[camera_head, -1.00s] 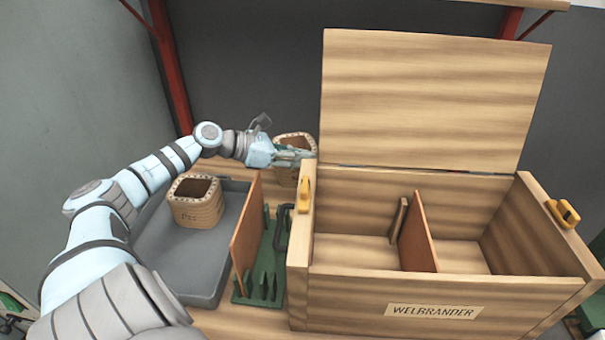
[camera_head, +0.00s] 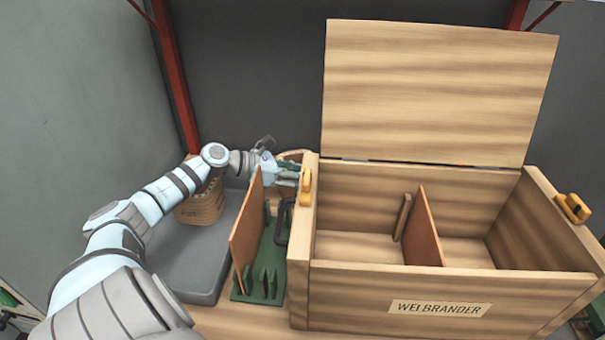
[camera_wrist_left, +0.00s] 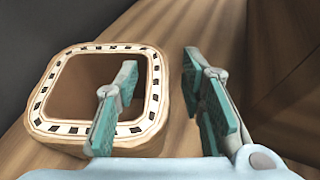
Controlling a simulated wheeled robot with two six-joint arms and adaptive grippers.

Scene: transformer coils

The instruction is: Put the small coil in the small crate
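A square, hollow, tan coil (camera_head: 293,155) stands behind the crate's left end in the head view, mostly hidden by my left gripper. In the left wrist view, this coil (camera_wrist_left: 55,132) shows its pale rim with dark marks. My left gripper (camera_wrist_left: 160,105) is open; one finger overlaps the coil's opening and the other is right of its outer wall. Contact cannot be told. In the head view, my left gripper (camera_head: 284,176) is beside the crate's back left corner. A second tan coil (camera_head: 203,209) is on the grey tray, partly behind my arm. An open wooden crate (camera_head: 345,283) reads WELBRANDER.
The grey tray (camera_head: 187,272) lies left of the crate. A brown panel (camera_head: 245,232) stands upright in a green rack (camera_head: 263,296) between them. The crate's lid (camera_head: 435,90) is raised, and a brown divider (camera_head: 424,228) stands inside.

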